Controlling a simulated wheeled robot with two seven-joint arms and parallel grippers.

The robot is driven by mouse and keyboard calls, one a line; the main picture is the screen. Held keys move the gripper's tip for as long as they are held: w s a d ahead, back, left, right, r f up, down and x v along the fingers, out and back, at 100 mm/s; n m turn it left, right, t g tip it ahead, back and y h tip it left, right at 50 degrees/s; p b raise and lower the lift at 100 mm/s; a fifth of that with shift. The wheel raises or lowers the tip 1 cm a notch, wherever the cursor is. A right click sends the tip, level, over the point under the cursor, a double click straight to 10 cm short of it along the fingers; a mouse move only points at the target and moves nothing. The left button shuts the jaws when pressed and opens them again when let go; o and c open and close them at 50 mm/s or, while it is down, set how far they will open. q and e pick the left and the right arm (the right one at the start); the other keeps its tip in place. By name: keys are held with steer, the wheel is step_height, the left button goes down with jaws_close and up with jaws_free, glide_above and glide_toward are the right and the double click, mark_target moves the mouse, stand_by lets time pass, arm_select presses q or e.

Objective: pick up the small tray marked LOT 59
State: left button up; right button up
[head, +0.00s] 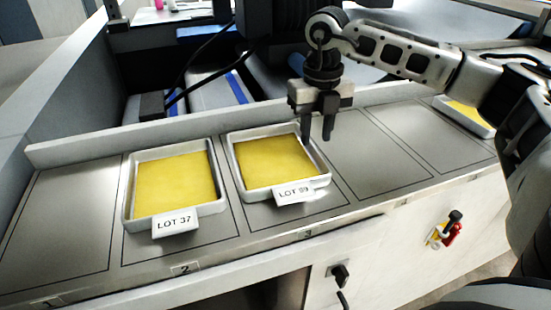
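A small metal tray (239,184) with a yellow sheet in it sits in the slot marked 3. Its front tag (294,191) reads LOT 59 or LOT 99; the first digit is too small to be sure. My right gripper (317,136) points down at this tray's far right corner. Its two fingers are apart with nothing seen between them. The left finger overlaps the tray's right rim in the picture; I cannot tell whether it touches. My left gripper is not in view.
A similar tray (128,204) tagged LOT 37 sits in slot 2, close on the left. Another yellow-filled tray (484,128) stands at the far right, partly behind my arm. A raised ledge (95,148) runs behind the slots.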

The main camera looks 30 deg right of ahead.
mark_target(314, 146)
steer(key=shift+a+f, duration=0.1)
steer(key=shift+f, duration=1.5)
steer(key=shift+f, duration=0.2)
jaws_close()
